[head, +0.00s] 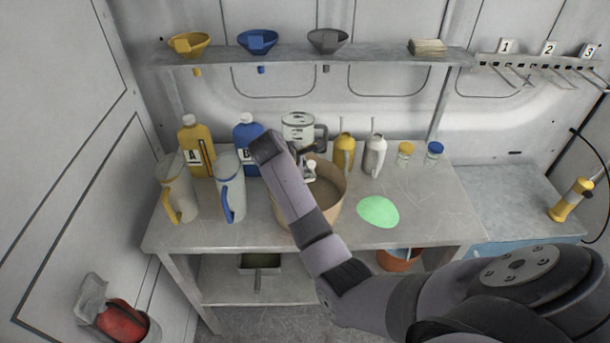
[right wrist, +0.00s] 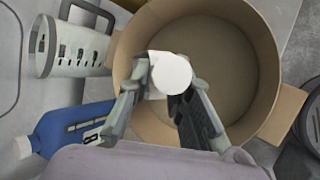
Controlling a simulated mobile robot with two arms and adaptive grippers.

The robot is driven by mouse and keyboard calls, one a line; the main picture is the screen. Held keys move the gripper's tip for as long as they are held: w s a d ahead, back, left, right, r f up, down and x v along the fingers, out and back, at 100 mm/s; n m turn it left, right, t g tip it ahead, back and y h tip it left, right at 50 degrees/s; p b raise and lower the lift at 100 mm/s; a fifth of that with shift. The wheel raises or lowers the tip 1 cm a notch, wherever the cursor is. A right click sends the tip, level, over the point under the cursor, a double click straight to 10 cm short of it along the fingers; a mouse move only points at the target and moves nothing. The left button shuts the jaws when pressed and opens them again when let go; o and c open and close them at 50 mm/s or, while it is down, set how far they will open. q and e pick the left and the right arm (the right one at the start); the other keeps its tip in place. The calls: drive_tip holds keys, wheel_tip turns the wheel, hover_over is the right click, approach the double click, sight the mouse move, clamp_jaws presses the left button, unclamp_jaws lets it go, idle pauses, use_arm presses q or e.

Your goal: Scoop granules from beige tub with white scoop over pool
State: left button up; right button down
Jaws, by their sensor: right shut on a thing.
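The beige tub (head: 335,205) stands on the table, partly hidden behind my right arm in the head view; in the right wrist view its round wall (right wrist: 268,60) surrounds a tan fill (right wrist: 215,60). How much the scoop holds cannot be seen. The green pool (head: 378,211) lies flat on the table right of the tub. My left gripper is not in view.
Left of the tub stand a yellow bottle (head: 197,140), a blue bottle (head: 243,135) and two pale jugs with handles (head: 228,190). A white measuring jug (head: 298,130) stands behind. Oil cans and small jars (head: 405,155) stand at the back right. The table's right front is clear.

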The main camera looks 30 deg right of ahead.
sight(312, 163)
drive_tip(key=shift+r, duration=0.9)
drive_tip(key=shift+s+r+t, duration=0.1)
drive_tip(key=shift+s+t, duration=0.2)
drive_tip(key=s+r+t, duration=0.1)
drive_tip(key=s+a+r+m+t+h, duration=0.1)
drive_tip(key=s+r+t, duration=0.1)
drive_tip(key=shift+s+r+h, duration=0.1)
drive_tip(key=shift+r+h, duration=0.1)
drive_tip(key=shift+h, duration=0.1)
drive_tip(key=shift+s+a+r+m+t+h, duration=0.15)
drive_tip(key=shift+s+r+t, duration=0.2)
drive_tip(key=shift+r, duration=0.5)
drive_tip(key=shift+s+r+m+t+h, duration=0.1)
drive_tip(key=shift+s+r+m+t, duration=0.15)
drive_tip(key=shift+r, duration=0.65)
drive_tip(key=shift+s+a+r+m+t+h, duration=0.15)
drive_tip(key=shift+s+r+t, duration=0.25)
drive_tip(key=shift+r, duration=0.45)
drive_tip(key=shift+d, duration=0.1)
